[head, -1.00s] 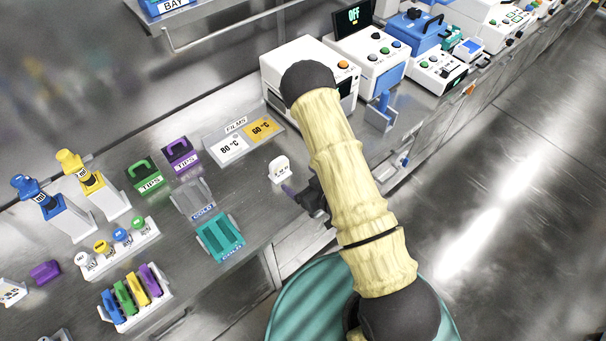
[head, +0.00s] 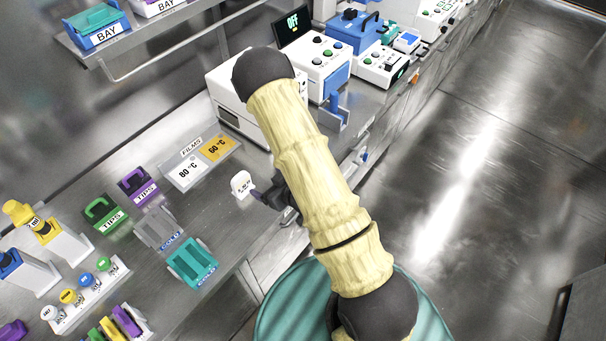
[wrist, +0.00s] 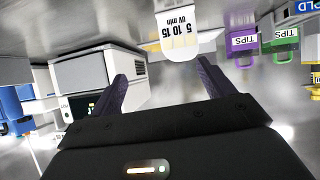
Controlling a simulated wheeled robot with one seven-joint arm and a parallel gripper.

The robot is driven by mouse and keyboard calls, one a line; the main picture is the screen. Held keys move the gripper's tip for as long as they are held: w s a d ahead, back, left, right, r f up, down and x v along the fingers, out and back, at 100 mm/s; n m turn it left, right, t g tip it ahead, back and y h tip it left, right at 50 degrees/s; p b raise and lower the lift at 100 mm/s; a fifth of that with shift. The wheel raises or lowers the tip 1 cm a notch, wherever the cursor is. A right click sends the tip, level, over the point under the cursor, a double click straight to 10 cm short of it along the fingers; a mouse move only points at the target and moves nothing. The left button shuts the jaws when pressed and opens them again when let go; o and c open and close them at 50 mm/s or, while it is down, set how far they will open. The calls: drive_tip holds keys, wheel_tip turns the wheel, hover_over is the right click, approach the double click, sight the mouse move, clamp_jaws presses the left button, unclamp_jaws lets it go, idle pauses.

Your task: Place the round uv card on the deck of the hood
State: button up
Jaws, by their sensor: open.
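The uv card (head: 242,184) is small and white with a rounded end, and sits near the front edge of the steel bench. In the wrist view the card (wrist: 178,30) appears upside down, printed "5 10 15 UV min", ahead of the fingers. My gripper (wrist: 163,72) is open with nothing between its two dark purple fingers. In the head view my gripper (head: 262,196) is just right of the card, partly hidden by my arm; I cannot tell if a finger touches it. I cannot make out the hood or its deck in either view.
A films holder (head: 186,170) with 80 °C and 60 °C cards lies behind the uv card. Purple (head: 139,187) and green (head: 104,214) tips boxes and a teal cold rack (head: 193,262) stand left. A white instrument (head: 228,105) stands behind my arm.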

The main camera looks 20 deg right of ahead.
drive_tip(key=s+d+r+m+g+h, duration=0.2)
drive_tip(key=d+r+g+h, duration=0.15)
drive_tip(key=r, duration=0.25)
drive_tip(key=s+d+r+m+g+h, duration=0.2)
drive_tip(key=d+r+m, duration=0.1)
drive_tip(key=d+r, duration=0.3)
drive_tip(key=s+a+r+m+g, duration=0.1)
drive_tip(key=s+r+g, duration=0.1)
drive_tip(key=s+r, duration=0.4)
drive_tip(key=shift+s+a, duration=0.2)
drive_tip(key=shift+s, duration=1.05)
drive_tip(key=shift+o, duration=0.5)
drive_tip(key=shift+g, duration=0.25)
